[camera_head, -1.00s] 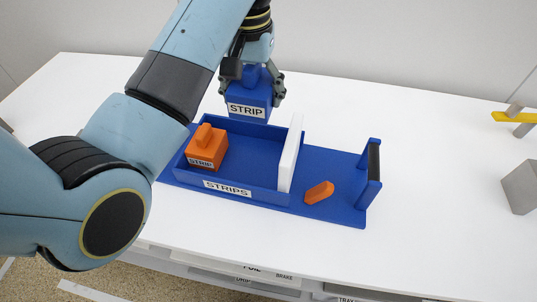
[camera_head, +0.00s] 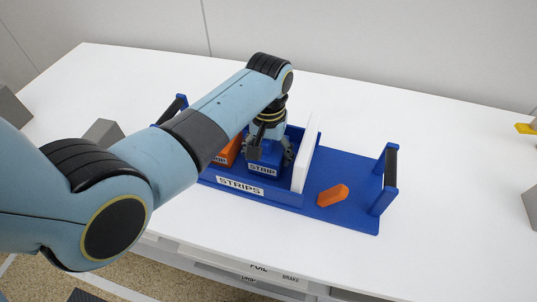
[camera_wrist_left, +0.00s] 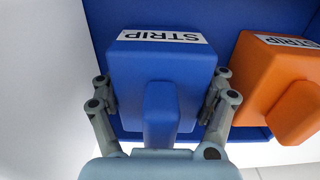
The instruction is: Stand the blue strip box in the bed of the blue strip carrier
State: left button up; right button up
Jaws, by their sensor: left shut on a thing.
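The blue strip box (camera_head: 262,168), with a white STRIP label, is between the fingers of my left gripper (camera_head: 271,150). It is inside the walled bed of the blue strip carrier (camera_head: 338,214), upright, between the orange strip box and the white divider. In the left wrist view the box (camera_wrist_left: 163,75) fills the middle and my left gripper (camera_wrist_left: 162,105) is shut on it, a finger on each side. Whether its underside touches the bed floor is hidden. My right gripper is not in view.
An orange strip box (camera_wrist_left: 278,75) stands close beside the blue box in the bed. A white divider (camera_head: 306,155) stands to its right. An orange piece (camera_head: 333,195) lies on the carrier's open end. Grey blocks (camera_head: 104,132) stand on the white table (camera_head: 440,240).

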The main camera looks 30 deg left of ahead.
pick_arm(q)
jog(key=shift+f, duration=0.25)
jog(key=shift+f, duration=0.15)
jog(key=o, duration=1.2)
notch_tip(320, 180, up, 12)
jog(key=shift+r+p, duration=0.15)
jog(key=shift+p, duration=0.45)
jog(key=shift+s, duration=0.1)
